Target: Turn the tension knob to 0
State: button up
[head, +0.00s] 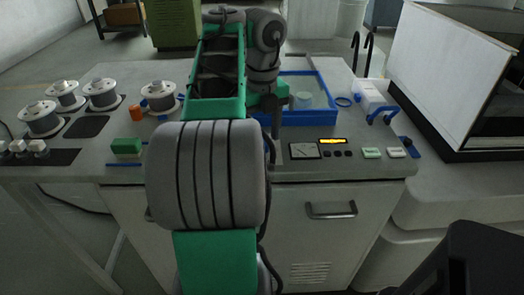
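A small control panel lies along the front edge of the bench in the head view. It has a square dial plate (305,151), a lit yellow display (332,141) and a row of small dark round controls (337,154). No tension knob can be made out for certain; labels and settings are too small to read. My arm reaches over the bench, and the dark end of my gripper (276,128) points down just left of the dial plate. Its fingers are too small and dark to show whether they are open or shut.
Several wire spools (102,95) stand at the left, with a green block (127,145) and an orange piece (135,112) nearby. A blue-rimmed tray (330,112) is behind the panel. Pale switches (371,153) and a blue-handled item (383,115) are at the right, before a large white panel (445,75).

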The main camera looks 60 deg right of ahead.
jog(key=shift+f, duration=0.8)
jog(key=shift+r, duration=0.1)
jog(key=shift+c, duration=0.6)
grip_shut()
